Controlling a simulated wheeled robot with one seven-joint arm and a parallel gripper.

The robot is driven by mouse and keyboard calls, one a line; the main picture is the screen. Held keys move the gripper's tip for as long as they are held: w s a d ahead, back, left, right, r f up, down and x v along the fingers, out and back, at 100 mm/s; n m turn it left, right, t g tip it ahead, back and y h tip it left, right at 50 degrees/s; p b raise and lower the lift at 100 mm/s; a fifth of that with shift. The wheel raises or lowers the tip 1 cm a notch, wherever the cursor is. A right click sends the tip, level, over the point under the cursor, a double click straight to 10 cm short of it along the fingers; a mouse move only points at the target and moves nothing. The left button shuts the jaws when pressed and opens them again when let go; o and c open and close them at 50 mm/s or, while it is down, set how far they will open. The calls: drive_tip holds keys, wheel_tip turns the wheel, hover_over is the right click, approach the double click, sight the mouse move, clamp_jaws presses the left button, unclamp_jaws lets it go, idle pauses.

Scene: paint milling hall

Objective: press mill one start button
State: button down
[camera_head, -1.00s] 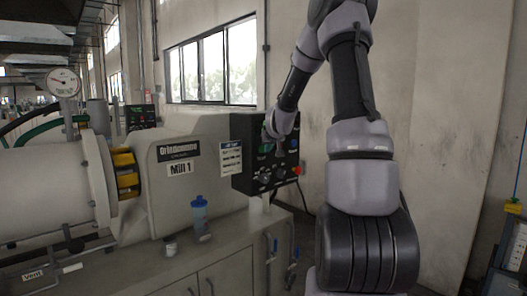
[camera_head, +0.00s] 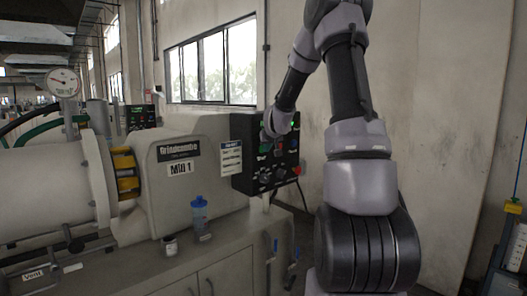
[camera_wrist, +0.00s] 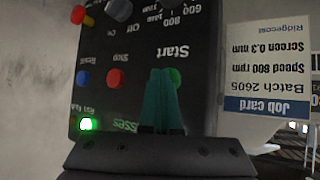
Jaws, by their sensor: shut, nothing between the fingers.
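The black control panel (camera_head: 243,180) is on the right end of the machine labelled Mill 1 (camera_head: 180,168). In the wrist view the panel (camera_wrist: 130,48) appears upside down. The green start button (camera_wrist: 175,76) lies beside the word Start. My gripper (camera_wrist: 161,72) is shut and empty, its teal fingers pointing at the panel. The fingertips overlap the left part of the green button in that view; I cannot tell whether they touch it. In the head view my gripper (camera_head: 266,137) is in front of the panel's upper left and hides part of it.
A red stop button (camera_wrist: 115,78) and a blue reset button (camera_wrist: 83,77) sit beside the start button. A green lamp (camera_wrist: 88,124) glows. A job card (camera_wrist: 268,60) hangs beside the panel.

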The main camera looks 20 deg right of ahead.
drive_tip(key=shift+s+d, duration=0.3)
drive_tip(key=shift+s, duration=0.5)
drive_tip(key=s, duration=0.1)
drive_tip(key=s+d, duration=0.1)
drive_tip(key=s, duration=0.2)
drive_tip(key=shift+s+d, duration=0.35)
idle(0.8)
drive_tip(key=s+a+r, duration=0.6)
drive_tip(key=s+a, duration=0.1)
drive_tip(key=s+a+r+g+y, duration=0.1)
drive_tip(key=s+a+r, duration=0.1)
drive_tip(key=s, duration=0.7)
drive_tip(key=s+a+r+m+g+y, duration=0.1)
drive_tip(key=s+a+r, duration=0.1)
drive_tip(key=s+a, duration=0.3)
drive_tip(key=s+a+r+m+g+y, duration=0.1)
drive_tip(key=s+a, duration=0.3)
drive_tip(key=s, duration=0.9)
drive_tip(key=shift+s+a+r+y, duration=0.3)
drive_tip(key=shift+r+y, duration=0.2)
drive_tip(key=shift+r, duration=0.3)
